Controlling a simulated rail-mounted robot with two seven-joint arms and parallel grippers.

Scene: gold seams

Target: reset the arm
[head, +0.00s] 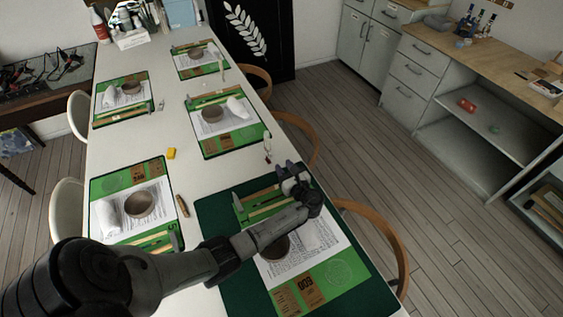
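My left arm (170,268) reaches in from the lower left across the near end of the white table. Its gripper (291,171) is above the table's right edge, over the far right corner of the nearest dark green mat (222,210). The fingers look small and dark, and I cannot tell whether they are apart or together. No held object is visible. The forearm hides part of the mat and part of a brown bowl (275,248). My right gripper is not in view.
The white table (160,80) holds several green mats with papers and brown bowls. A yellow block (171,154) lies between mats. Open floor (440,230) lies between table and grey cabinets (412,75).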

